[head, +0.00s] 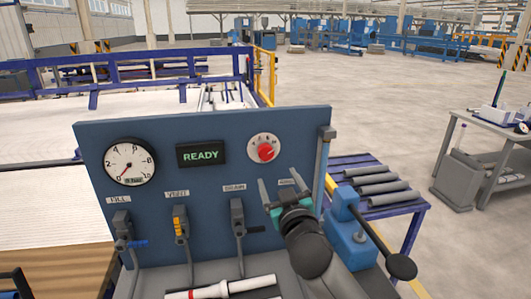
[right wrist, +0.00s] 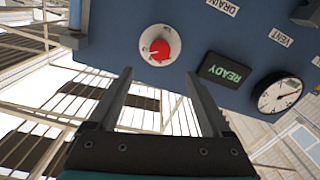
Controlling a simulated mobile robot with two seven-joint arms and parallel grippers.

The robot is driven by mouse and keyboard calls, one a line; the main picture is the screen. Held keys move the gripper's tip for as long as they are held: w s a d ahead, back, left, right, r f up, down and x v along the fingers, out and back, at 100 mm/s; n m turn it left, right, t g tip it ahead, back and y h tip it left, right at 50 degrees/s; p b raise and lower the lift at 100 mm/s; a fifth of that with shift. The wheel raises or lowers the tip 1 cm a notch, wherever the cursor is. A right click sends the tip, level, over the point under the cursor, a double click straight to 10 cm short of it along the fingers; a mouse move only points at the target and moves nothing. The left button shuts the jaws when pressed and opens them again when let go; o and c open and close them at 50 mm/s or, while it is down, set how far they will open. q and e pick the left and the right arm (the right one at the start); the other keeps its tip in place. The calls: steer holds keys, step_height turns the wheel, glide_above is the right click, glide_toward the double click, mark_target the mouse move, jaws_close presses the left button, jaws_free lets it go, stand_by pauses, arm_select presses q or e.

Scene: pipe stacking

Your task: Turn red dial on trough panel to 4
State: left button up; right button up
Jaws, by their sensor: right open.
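The red dial (head: 266,153) sits on a round white scale plate at the upper right of the blue trough panel (head: 205,195). In the right wrist view the red dial (right wrist: 160,50) is upper centre, a little beyond the fingertips. The numbers on its plate are too small to read. My right gripper (head: 279,181) is open and empty, just below the dial in the head view. In the right wrist view its two fingers (right wrist: 158,73) are spread wide, and neither touches the dial. My left gripper is not in view.
The panel also has a round gauge (head: 129,162), a green READY display (head: 201,154) and several valve levers below. Grey pipes (head: 382,187) lie on a blue rack at the right. A lever with a black knob (head: 401,267) stands near my right arm.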

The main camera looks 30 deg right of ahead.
mark_target(267, 155)
steer(key=x, duration=1.1)
steer(key=shift+w, duration=0.15)
steer(key=shift+x, duration=0.95)
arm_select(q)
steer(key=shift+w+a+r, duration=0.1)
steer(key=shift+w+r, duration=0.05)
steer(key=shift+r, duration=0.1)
arm_select(e)
steer(key=shift+w, duration=0.3)
jaws_close()
